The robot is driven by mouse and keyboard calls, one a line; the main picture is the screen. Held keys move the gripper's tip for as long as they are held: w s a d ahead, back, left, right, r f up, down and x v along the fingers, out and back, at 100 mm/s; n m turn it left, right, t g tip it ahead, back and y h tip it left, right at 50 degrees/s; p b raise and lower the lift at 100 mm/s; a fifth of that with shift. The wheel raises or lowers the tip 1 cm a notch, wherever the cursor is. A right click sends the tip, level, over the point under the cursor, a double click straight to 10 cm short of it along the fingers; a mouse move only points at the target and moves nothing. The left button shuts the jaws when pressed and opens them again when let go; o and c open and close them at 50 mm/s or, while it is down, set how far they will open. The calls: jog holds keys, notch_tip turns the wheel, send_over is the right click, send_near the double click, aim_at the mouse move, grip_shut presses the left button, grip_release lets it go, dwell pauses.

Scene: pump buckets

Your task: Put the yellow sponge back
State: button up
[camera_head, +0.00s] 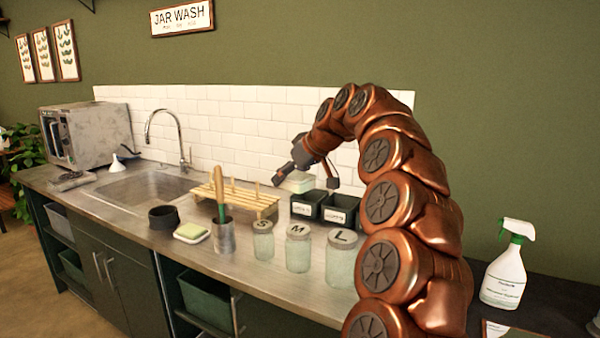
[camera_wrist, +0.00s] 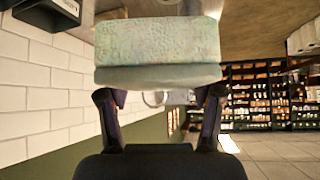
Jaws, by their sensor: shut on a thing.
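My gripper (camera_head: 308,178) is shut on a pale yellow-green sponge (camera_head: 296,185) and holds it just above the left of two small dark labelled bins (camera_head: 305,212). The held sponge also shows in the wrist view (camera_wrist: 158,45), as a block with a speckled pale layer and a smoother grey-green layer, across the fingertips of my gripper (camera_wrist: 158,92). Another pale yellow sponge (camera_head: 190,230) lies on a small white dish on the counter, left of the metal cup. The bin labels are too small to read, and the bins' insides are mostly hidden.
The right bin (camera_head: 340,211) adjoins the left one. A wooden rack (camera_head: 262,205) stands left of the bins. Jars marked S (camera_head: 263,245), M (camera_head: 298,252) and L (camera_head: 341,264) stand in front. A metal cup (camera_head: 223,240) holds a wooden-handled tool. The tiled wall is close behind.

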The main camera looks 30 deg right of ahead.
jog(key=w+a+f+m+h, duration=0.1)
jog(key=a+f, duration=0.5)
jog(key=a, duration=0.2)
jog(key=w+a+f, duration=0.1)
jog(key=a+f, duration=0.4)
jog(key=a, duration=0.3)
jog(key=s+a+f+m+b, duration=0.1)
jog(key=s+a+f+b, duration=0.1)
jog(key=f, duration=0.7)
jog(key=s+a+f+m+h+b, duration=0.1)
jog(key=s+a+f+b, duration=0.2)
jog(key=f, duration=0.7)
jog(key=shift+s+a, duration=0.25)
jog(key=shift+s, duration=0.85)
